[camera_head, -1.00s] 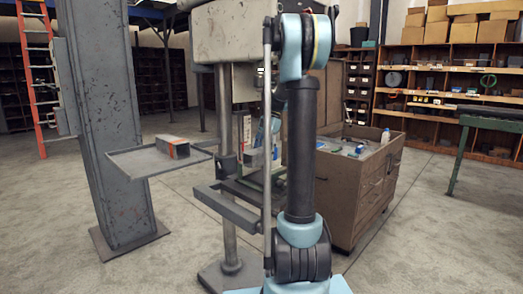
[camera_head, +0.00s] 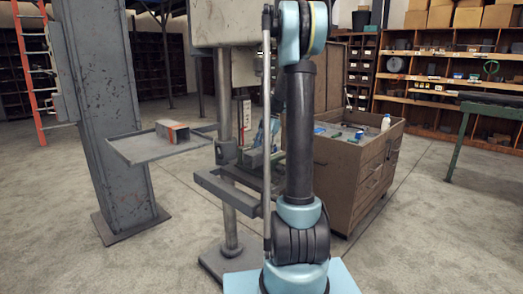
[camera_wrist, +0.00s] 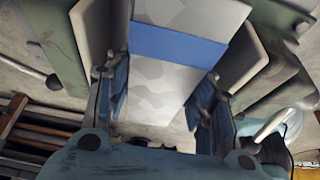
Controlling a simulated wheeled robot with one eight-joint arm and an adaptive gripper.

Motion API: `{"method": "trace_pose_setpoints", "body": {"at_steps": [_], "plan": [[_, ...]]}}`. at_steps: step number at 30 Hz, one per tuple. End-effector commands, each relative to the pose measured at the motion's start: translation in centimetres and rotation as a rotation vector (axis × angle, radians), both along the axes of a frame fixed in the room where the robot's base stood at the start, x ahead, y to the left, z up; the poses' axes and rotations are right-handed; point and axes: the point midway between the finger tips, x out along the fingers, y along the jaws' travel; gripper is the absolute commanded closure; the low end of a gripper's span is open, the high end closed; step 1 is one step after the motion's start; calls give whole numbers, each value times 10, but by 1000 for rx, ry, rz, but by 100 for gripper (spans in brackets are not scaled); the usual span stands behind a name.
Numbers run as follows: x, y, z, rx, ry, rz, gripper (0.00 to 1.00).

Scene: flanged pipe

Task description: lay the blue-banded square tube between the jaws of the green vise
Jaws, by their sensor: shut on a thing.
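In the wrist view the square tube (camera_wrist: 160,85) is pale grey with a blue band (camera_wrist: 178,45) across it. My gripper (camera_wrist: 160,95) is shut on its sides, one finger on the left and one on the right. The green vise shows on both sides, its left part (camera_wrist: 58,38) and its right part (camera_wrist: 285,85). Its pale jaw plates, left (camera_wrist: 95,35) and right (camera_wrist: 242,62), stand either side of the tube with gaps visible. Whether the tube rests on the vise bed I cannot tell. In the head view my arm hides the gripped tube and most of the vise.
A machine stand (camera_head: 225,180) is beside my arm. A brown drawer cabinet (camera_head: 360,170) stands to the right.

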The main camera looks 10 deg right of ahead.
Motion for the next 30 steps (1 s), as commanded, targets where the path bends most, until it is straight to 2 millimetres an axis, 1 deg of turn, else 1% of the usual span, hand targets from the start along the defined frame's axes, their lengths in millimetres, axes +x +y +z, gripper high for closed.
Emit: {"method": "trace_pose_setpoints", "body": {"at_steps": [13,14,15,16,26,30], "plan": [[0,0,-4,0,0,1,92],[0,0,-4,0,0,0,44],[0,0,-4,0,0,1,35],[0,0,-4,0,0,1,28],[0,1,-4,0,0,1,27],[0,1,4,0,-1,2,27]]}}
